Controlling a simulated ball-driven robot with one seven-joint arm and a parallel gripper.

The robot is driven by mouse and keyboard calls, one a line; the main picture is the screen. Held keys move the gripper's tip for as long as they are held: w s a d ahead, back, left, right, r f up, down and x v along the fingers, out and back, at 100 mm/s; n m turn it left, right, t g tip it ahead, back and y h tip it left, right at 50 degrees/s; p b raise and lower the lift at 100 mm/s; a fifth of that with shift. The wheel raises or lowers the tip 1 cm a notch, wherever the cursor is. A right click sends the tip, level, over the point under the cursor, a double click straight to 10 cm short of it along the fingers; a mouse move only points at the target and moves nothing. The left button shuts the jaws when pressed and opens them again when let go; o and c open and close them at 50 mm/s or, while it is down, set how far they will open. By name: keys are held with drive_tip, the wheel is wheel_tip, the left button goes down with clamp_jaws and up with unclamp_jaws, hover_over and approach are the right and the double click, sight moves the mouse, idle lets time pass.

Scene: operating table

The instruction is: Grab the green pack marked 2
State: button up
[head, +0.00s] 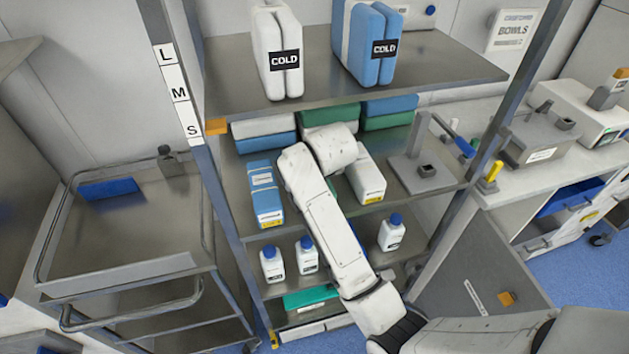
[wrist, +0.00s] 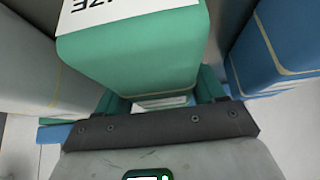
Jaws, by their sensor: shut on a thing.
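In the wrist view a green pack (wrist: 135,55) stands between the two fingers of my gripper (wrist: 160,88), which is shut on it. A white label with partly cut-off black lettering lies on its upper face; no number 2 can be read. In the wrist view white is on the left (wrist: 50,75) and blue on the right (wrist: 275,50).
Stacked blue, white and green packs (head: 388,112) lie at the back of that shelf. The upper shelf (head: 440,68) holds two packs marked COLD close above. White bottles (head: 306,256) stand below.

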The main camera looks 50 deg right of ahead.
drive_tip(key=c, duration=0.4)
drive_tip(key=shift+r, duration=0.1)
